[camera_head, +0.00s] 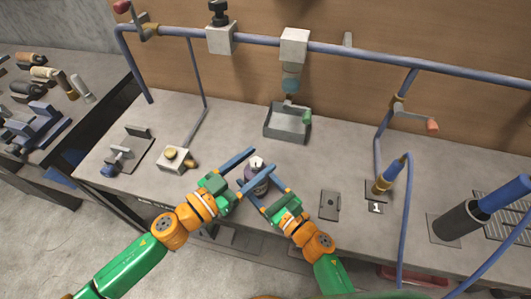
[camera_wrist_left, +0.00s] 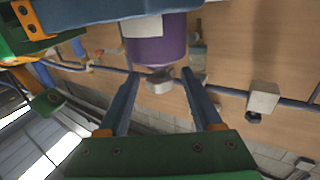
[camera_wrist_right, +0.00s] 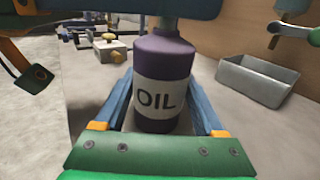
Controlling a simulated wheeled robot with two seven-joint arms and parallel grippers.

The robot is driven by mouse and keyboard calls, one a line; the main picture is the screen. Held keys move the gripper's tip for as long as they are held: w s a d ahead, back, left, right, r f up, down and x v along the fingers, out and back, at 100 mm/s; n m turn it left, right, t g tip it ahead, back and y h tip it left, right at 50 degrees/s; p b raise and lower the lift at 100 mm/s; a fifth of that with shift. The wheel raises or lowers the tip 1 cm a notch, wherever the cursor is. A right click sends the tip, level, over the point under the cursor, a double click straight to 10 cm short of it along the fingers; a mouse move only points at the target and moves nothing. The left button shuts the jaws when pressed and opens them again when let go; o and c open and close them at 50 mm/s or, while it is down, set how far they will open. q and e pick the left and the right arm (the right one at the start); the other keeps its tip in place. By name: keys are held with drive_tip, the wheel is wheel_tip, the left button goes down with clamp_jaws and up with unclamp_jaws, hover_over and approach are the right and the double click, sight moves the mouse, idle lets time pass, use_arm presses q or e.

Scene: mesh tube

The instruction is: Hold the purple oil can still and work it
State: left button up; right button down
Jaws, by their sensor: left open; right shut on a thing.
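The purple oil can (camera_head: 258,180) stands upright near the front middle of the bench, with a white band marked OIL. In the right wrist view the can (camera_wrist_right: 163,75) sits between the fingers of my right gripper (camera_wrist_right: 163,105), which is shut on its body. My left gripper (camera_head: 245,168) is open above the can, its fingers near the can's pale top. In the left wrist view the left gripper (camera_wrist_left: 158,95) spreads around a grey top part (camera_wrist_left: 159,82), with the purple body (camera_wrist_left: 157,45) beyond. I cannot tell whether its fingers touch the top.
A grey metal tray (camera_head: 287,124) stands behind the can under a hanging fitting (camera_head: 291,75). A valve block (camera_head: 177,158) and a clamp (camera_head: 125,155) lie left. A flat plate (camera_head: 330,205) and a dark cylinder (camera_head: 460,220) stand right. Blue pipes cross the back.

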sight(258, 157)
use_arm(q)
drive_tip(key=x, duration=0.3)
drive_tip(key=shift+w+d, duration=0.15)
clamp_jaws()
drive_tip(key=shift+n+t+y, duration=0.3)
drive_tip(key=shift+t, duration=0.1)
drive_tip(key=n+t+y, duration=0.1)
drive_tip(key=y, duration=0.1)
drive_tip(key=n+t+y, duration=0.2)
drive_tip(key=a+n+t+y, duration=0.1)
drive_tip(key=n+y, duration=0.1)
drive_tip(key=shift+w+r+t+y, duration=0.2)
drive_tip(key=shift+w+t+y, duration=0.1)
drive_tip(key=shift+w+y, duration=0.1)
drive_tip(key=shift+a+f+n+y, duration=0.1)
drive_tip(key=shift+a+n+y, duration=0.05)
drive_tip(key=shift+n+y, duration=0.15)
